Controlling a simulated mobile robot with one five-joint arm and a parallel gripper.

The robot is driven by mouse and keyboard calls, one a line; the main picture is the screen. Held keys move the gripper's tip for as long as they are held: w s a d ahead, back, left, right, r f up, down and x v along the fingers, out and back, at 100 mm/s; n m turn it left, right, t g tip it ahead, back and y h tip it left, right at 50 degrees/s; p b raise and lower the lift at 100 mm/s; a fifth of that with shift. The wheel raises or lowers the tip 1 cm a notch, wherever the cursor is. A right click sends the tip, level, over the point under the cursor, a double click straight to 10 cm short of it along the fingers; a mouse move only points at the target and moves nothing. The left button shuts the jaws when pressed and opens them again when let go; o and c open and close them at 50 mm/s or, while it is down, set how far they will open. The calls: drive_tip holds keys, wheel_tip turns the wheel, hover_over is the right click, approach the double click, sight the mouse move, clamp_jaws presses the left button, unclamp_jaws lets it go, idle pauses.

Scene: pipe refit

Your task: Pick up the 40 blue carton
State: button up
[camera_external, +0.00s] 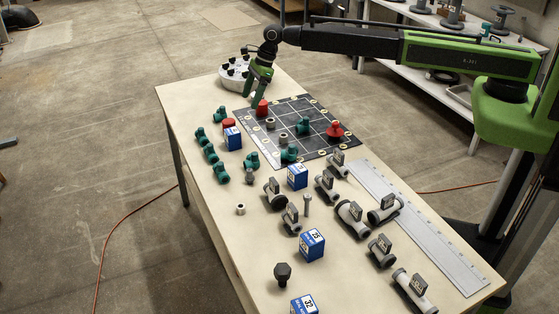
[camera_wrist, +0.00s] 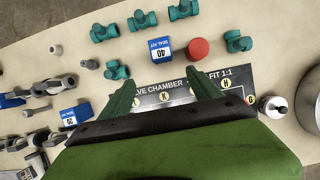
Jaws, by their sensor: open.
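The 40 blue carton (camera_wrist: 160,50) stands on the table in the wrist view, its white top label reading 40. In the external view, a blue carton (camera_external: 233,138) beside a red round cap matches it, left of the dark mat. My gripper (camera_external: 257,98) is farther back than this carton, above the mat's far left corner. In the wrist view my gripper (camera_wrist: 166,87) shows two green fingers spread apart with nothing between them. The carton lies just beyond the fingertips, apart from them.
A red cap (camera_wrist: 198,49) stands close right of the carton. Green fittings (camera_wrist: 142,20) lie around it. The dark printed mat (camera_external: 320,155) holds several parts. Other blue cartons (camera_external: 312,245), grey valves (camera_external: 354,220) and a steel ruler (camera_external: 420,230) fill the near table.

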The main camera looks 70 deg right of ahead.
sight(233, 131)
drive_tip(key=b+x, duration=0.5)
drive_tip(key=x, duration=0.1)
drive_tip(key=b+x, duration=0.6)
drive_tip(key=shift+d+f, duration=0.15)
drive_tip(key=shift+f, duration=0.2)
drive_tip(key=b+x, duration=0.5)
drive_tip(key=shift+w+f, duration=0.1)
drive_tip(key=shift+w, duration=0.2)
drive_tip(key=shift+r, duration=0.2)
drive_tip(key=c, duration=1.5)
wheel_tip(233, 131, up, 4)
drive_tip(key=p, duration=0.4)
drive_tip(key=shift+r+p, duration=0.2)
drive_tip(key=shift+p, duration=0.15)
drive_tip(key=s+d+r+p, duration=0.1)
drive_tip(key=d+r+p, duration=0.1)
drive_tip(key=d, duration=0.1)
drive_tip(key=s+d+r+p, duration=0.1)
drive_tip(key=d+r+p, duration=0.1)
drive_tip(key=d, duration=0.2)
drive_tip(key=s+d+r+p, duration=0.1)
drive_tip(key=d+r+p, duration=0.1)
drive_tip(key=d, duration=0.2)
drive_tip(key=shift+s+r, duration=0.3)
drive_tip(key=shift+s, duration=0.1)
